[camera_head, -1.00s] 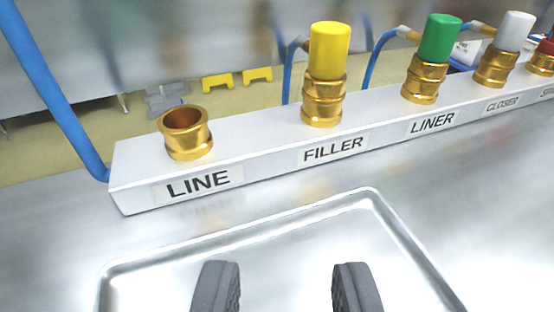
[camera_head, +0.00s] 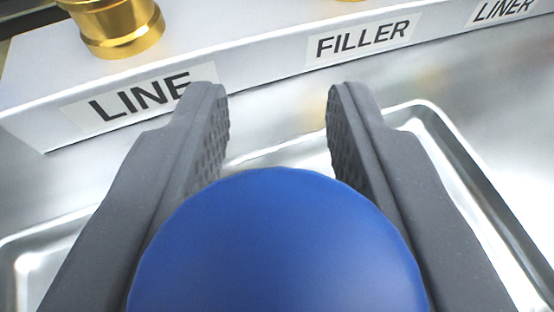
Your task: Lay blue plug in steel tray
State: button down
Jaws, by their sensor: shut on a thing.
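The blue plug (camera_head: 280,250) fills the lower middle of the view, very close to the camera, with its rounded top showing. My gripper (camera_head: 278,110) has its two dark grey fingers on either side of the plug and is shut on it. The fingertips reach past the plug towards the white block. The steel tray (camera_head: 455,135) lies below and beyond the fingers; its rim shows at the right and at the lower left. The plug and fingers hide most of the tray floor. I cannot tell whether the plug touches the tray.
The white block (camera_head: 260,60) with the labels LINE, FILLER and LINER runs across the back, close beyond the fingertips. An open brass fitting (camera_head: 115,25) stands on it above LINE. Bare metal table (camera_head: 500,80) shows at the right, between block and tray.

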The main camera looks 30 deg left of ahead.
jog(key=c, duration=1.1)
grip_release()
jog(key=p+v, duration=0.2)
jog(key=v, duration=1)
